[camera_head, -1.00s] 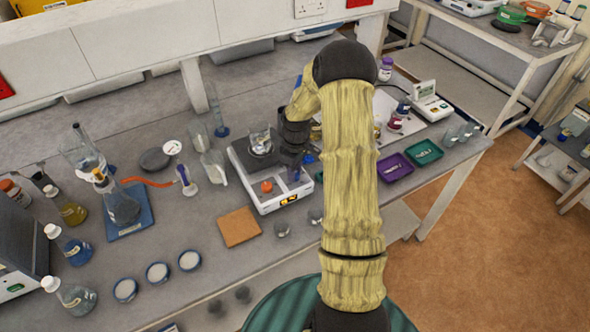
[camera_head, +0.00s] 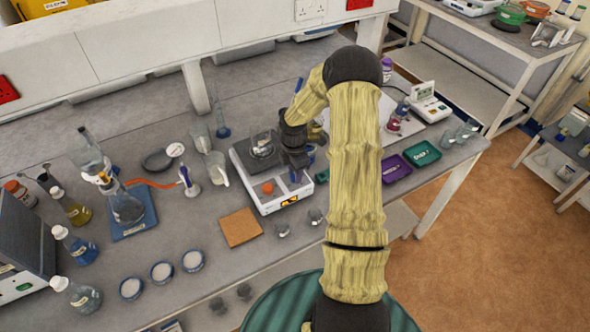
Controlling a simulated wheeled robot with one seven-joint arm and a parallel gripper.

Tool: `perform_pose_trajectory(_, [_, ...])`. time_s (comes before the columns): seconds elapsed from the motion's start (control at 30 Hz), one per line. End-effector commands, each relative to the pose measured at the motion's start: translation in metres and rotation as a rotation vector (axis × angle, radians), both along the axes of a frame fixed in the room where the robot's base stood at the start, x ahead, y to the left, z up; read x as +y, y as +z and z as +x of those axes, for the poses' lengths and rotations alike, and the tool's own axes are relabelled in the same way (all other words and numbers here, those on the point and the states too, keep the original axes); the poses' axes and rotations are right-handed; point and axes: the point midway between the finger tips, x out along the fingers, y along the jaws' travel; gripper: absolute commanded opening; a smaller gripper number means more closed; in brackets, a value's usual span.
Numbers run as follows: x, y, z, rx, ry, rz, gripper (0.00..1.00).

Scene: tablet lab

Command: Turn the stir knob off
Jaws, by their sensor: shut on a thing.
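The white hotplate stirrer (camera_head: 284,203) stands on the grey bench, with a dark top plate (camera_head: 243,155) and a glass beaker (camera_head: 262,143) on it. An orange knob (camera_head: 267,188) shows on the left of its front panel. My gripper (camera_head: 295,176) points down over the right part of that panel, to the right of the orange knob. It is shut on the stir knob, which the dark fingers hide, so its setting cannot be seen. The beaker stands behind and left of the gripper.
A cork mat (camera_head: 240,228) lies in front of the stirrer. Purple (camera_head: 393,170) and green (camera_head: 422,153) trays lie to the right. A flask (camera_head: 126,206) on a blue base and several small dishes are at the left. Small glass vessels stand near the front edge.

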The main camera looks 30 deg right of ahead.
Motion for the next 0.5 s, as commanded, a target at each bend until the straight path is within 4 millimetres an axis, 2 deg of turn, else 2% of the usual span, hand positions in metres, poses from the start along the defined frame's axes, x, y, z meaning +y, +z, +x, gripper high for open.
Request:
perform_pose_trajectory(0.2, [-0.0016, 0.0028, 0.0014, -0.004, 0.145, -0.002, 0.07])
perform_pose_trajectory(0.5, [-0.0015, 0.002, 0.0017, -0.005, 0.239, -0.003, 0.07])
